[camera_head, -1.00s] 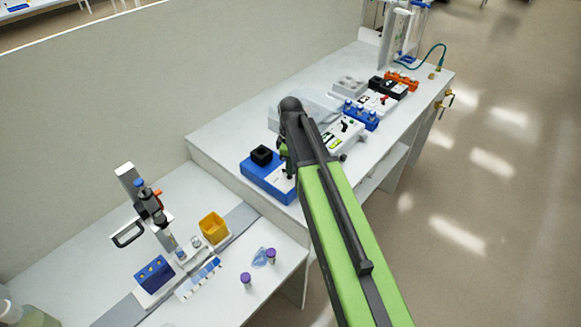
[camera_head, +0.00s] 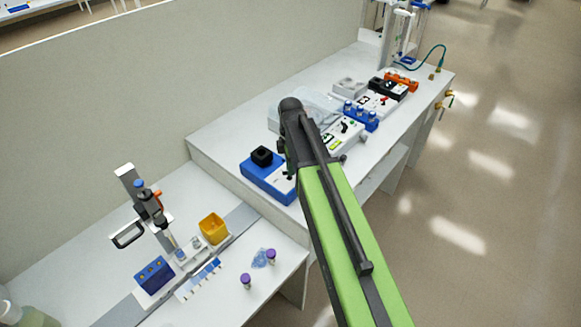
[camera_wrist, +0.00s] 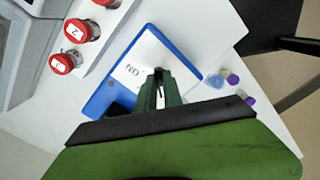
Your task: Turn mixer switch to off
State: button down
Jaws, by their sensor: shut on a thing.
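The mixer is a blue box with a white top plate and a black block on it; it sits near the end of the raised bench, left of my gripper, in the head view (camera_head: 265,186). In the wrist view the mixer (camera_wrist: 101,101) shows its white plate with "ON" lettering. My gripper (camera_wrist: 160,78) points down at this plate, its green fingers closed around the small mixer switch, which is mostly hidden between them. In the head view my gripper (camera_head: 288,170) is partly hidden by my arm.
Beside the mixer stands a white device with red knobs (camera_wrist: 75,30). A blue block (camera_head: 361,117) and other devices line the bench beyond. On the lower bench are a yellow bin (camera_head: 213,229), a blue rack (camera_head: 154,275) and purple-capped vials (camera_head: 245,281). The floor at right is clear.

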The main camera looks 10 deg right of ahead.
jog(key=c, duration=1.5)
grip_release()
notch_tip(320, 180, up, 17)
jog(key=p, duration=1.7)
jog(key=shift+r, duration=0.2)
